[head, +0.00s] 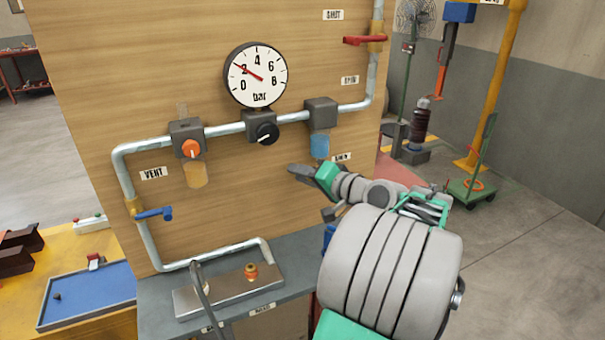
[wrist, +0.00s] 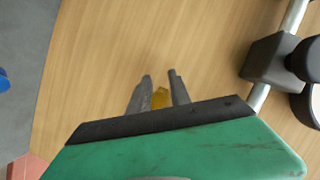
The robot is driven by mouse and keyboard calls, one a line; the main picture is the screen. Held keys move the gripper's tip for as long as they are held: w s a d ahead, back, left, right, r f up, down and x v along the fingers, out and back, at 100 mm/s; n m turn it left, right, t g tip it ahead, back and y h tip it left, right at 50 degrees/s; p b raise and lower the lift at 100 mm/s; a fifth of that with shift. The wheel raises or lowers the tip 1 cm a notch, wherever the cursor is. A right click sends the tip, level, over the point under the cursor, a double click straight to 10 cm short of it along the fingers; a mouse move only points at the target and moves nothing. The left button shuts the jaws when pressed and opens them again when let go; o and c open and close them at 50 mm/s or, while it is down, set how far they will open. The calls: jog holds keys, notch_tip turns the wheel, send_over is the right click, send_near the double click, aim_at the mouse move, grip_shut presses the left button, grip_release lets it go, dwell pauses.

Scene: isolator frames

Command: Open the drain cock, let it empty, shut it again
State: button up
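The blue bowl (head: 319,146) hangs under a dark block (head: 320,112) on the pipe, with a partly covered label (head: 341,157) to its right. My gripper (head: 298,172) is just below the bowl, fingers pointing left along the board. In the wrist view its two grey fingers (wrist: 160,78) stand apart, with a small yellow piece (wrist: 160,97) between them, possibly the drain cock; I cannot tell if they press on it. The cock is not distinguishable in the head view, where my gripper covers the place under the bowl.
A gauge (head: 256,75) reads about 2 bar above a black knob (head: 263,132). Left are an orange-knob unit (head: 188,139) with an amber bowl (head: 195,174) and a blue lever (head: 153,214). A red lever (head: 366,40) is upper right. A metal plate (head: 228,292) lies on the bench below.

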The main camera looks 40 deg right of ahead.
grip_shut()
jog(key=shift+d, duration=0.1)
jog(key=shift+f+b, duration=0.15)
jog(key=shift+b, duration=0.25)
jog(key=f+n+h+b, duration=0.1)
jog(key=n+b, duration=0.1)
jog(key=b, duration=0.1)
jog(key=shift+d+f+g, duration=0.1)
jog(key=shift+f+g, duration=0.1)
jog(key=shift+g, duration=0.2)
jog(key=s+d+f+n+g+h+b, duration=0.2)
jog(key=d+n+h+b, duration=0.3)
jog(key=b, duration=1.8)
jog(key=shift+d+f+n+h+b, duration=0.5)
jog(key=shift+n+h, duration=0.4)
jog(key=shift+n, duration=1.9)
